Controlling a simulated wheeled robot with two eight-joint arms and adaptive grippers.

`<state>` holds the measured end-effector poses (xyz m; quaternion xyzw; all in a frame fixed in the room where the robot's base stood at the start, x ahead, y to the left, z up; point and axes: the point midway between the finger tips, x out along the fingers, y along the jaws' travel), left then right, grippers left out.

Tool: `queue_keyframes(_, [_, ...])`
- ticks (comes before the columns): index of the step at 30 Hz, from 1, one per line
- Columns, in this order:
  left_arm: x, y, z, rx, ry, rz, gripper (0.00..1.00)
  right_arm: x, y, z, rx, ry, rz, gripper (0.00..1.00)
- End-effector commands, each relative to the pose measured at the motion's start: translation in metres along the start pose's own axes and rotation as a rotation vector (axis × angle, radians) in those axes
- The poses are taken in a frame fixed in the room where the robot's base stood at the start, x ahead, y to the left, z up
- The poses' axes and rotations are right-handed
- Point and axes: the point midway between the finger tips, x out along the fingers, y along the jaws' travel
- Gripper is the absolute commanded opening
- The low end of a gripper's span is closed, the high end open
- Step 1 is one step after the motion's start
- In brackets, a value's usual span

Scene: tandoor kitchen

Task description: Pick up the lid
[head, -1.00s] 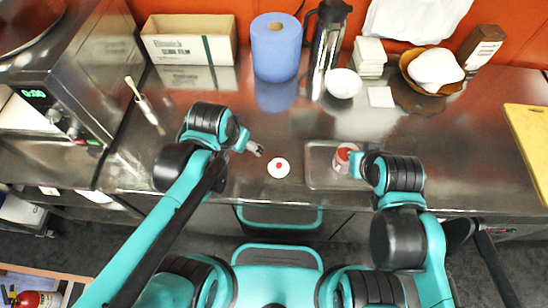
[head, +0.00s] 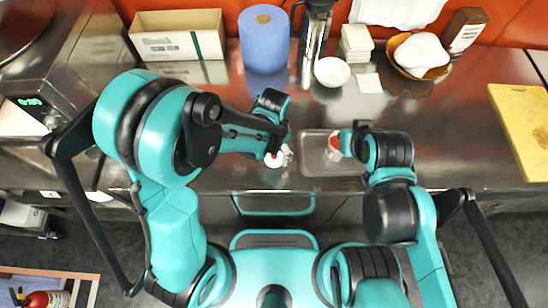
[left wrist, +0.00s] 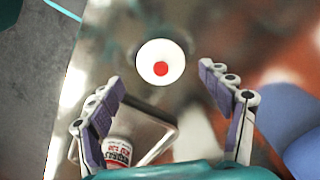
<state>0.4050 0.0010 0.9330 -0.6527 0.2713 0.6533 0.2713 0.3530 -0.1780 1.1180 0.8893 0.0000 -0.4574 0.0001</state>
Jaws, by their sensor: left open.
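The lid is a white disc with a red centre (head: 272,160), lying on the steel counter near its front edge. In the left wrist view the lid (left wrist: 150,51) lies ahead of and between the two fingers. My left gripper (head: 285,156) is open beside and over the lid, partly hiding it; its spread fingers (left wrist: 160,75) hold nothing. A red and white jar (head: 333,151) stands in the shallow tray, and it also shows in the left wrist view (left wrist: 117,152). My right gripper (head: 347,143) is at the jar; its fingers are too hidden to tell their state.
The shallow metal tray (head: 312,168) lies right of the lid. Behind stand a blue paper roll (head: 264,40), a carton (head: 178,36), a white bowl (head: 332,72) and a steel flask (head: 314,40). A yellow board (head: 522,125) lies far right. The mid-left counter is clear.

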Motion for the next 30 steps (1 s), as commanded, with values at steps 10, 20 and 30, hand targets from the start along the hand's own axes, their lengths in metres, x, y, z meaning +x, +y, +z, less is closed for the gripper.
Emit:
queue_keyframes(10, [0.031, -0.001, -0.001, -0.001, 0.001, 0.000, 0.79, 0.008, 0.000, 0.006, 0.000, 0.000, 0.000, 0.00])
queue_keyframes(20, [0.030, -0.001, -0.001, -0.001, 0.001, 0.000, 0.26, 0.008, 0.000, 0.005, 0.000, 0.000, 0.000, 0.00])
queue_keyframes(30, [0.031, -0.001, -0.001, -0.001, 0.001, 0.000, 0.04, 0.008, 0.000, 0.006, 0.000, 0.000, 0.000, 0.00])
